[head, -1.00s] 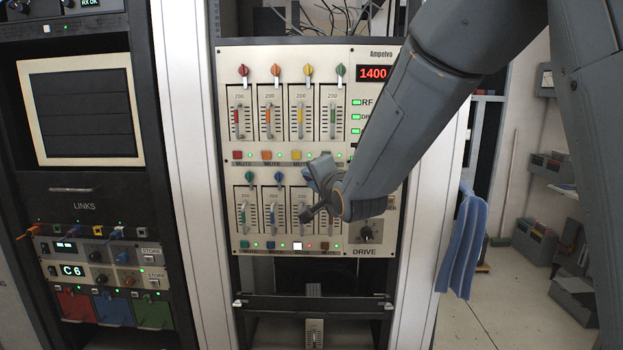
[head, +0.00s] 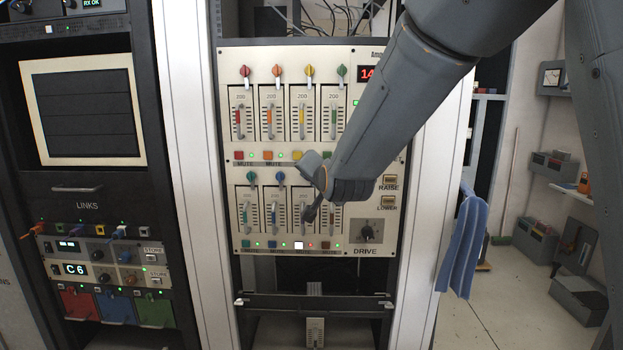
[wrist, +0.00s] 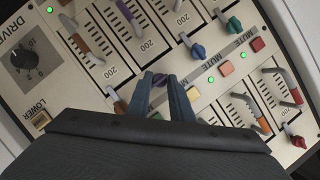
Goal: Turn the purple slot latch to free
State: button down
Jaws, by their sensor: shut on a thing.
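The purple slot latch (wrist: 160,81) shows as a small purple knob between my fingertips in the wrist view. It belongs to the third slot of the panel's lower row. My gripper (wrist: 161,77) is shut on it. My fingers hide most of the knob, and I cannot tell how its lever is turned. In the head view my gripper (head: 316,180) is against the lower row and covers the latch. The purple slider (wrist: 179,5) of that slot is at the top edge of the wrist view.
A blue latch (wrist: 198,51) and a teal latch (wrist: 234,25) lie on one side, an orange-brown latch (wrist: 121,107) close on the other. The DRIVE knob (head: 366,232) and RAISE button (head: 390,182) are to the right. A blue cloth (head: 461,240) hangs on the rack side.

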jog(key=shift+r, duration=0.15)
jog(key=c, duration=1.6)
grip_release()
jog(key=shift+b+v, duration=1.2)
jog(key=shift+v, duration=2.7)
jog(key=s+d+f+n+g+h, duration=0.1)
jog(key=s+d+f+n+g, duration=0.15)
jog(key=s+d+f, duration=0.45)
jog(key=s+d+f+n+g+h, duration=0.1)
jog(key=s+d+f+g+h, duration=0.2)
jog(key=f, duration=0.8)
jog(key=s+d+f+n+g, duration=0.1)
jog(key=s+d+f+g, duration=0.1)
jog(key=s, duration=0.3)
jog(key=s+d+f+n+g, duration=0.1)
jog(key=s+d+f+g, duration=0.2)
jog(key=s+f, duration=0.1)
jog(key=s+d+f+n+g, duration=0.1)
jog(key=s+d+f+g, duration=0.1)
jog(key=s, duration=0.4)
jog(key=shift+s+d+f+g, duration=0.15)
jog(key=shift+f, duration=0.3)
jog(key=shift+s+d+f+g, duration=0.1)
jog(key=shift+d+f, duration=0.05)
jog(key=shift+f, duration=0.25)
